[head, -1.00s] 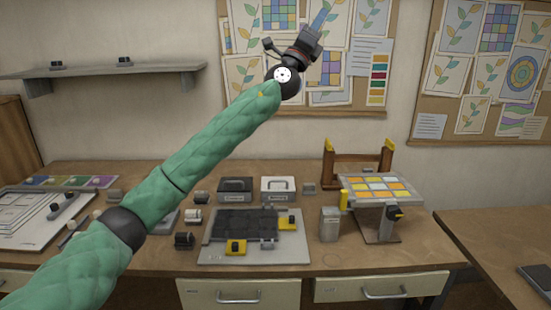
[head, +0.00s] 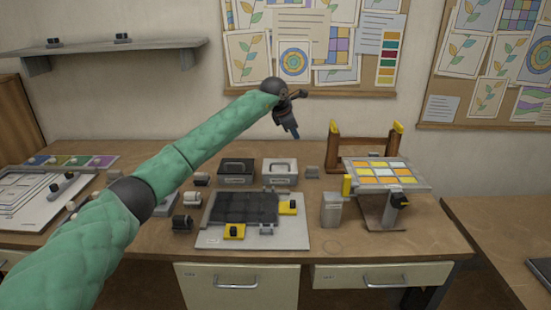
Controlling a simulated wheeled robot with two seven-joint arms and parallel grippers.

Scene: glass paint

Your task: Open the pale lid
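Two small boxes stand side by side at the back middle of the table, each with a handle on its lid. The right one has a pale lid (head: 280,166) and looks closed. The left one has a dark lid (head: 236,168). My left gripper (head: 294,134) is in the air above and behind the pale lid, pointing down, apart from it. Its fingers are small and dark with a blue tip, and I cannot tell whether they are open. My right gripper is not in view.
A grey board with a dark grid (head: 244,208) and yellow clamps lies in front of the boxes. Small dark-and-grey blocks lie left of the boxes.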

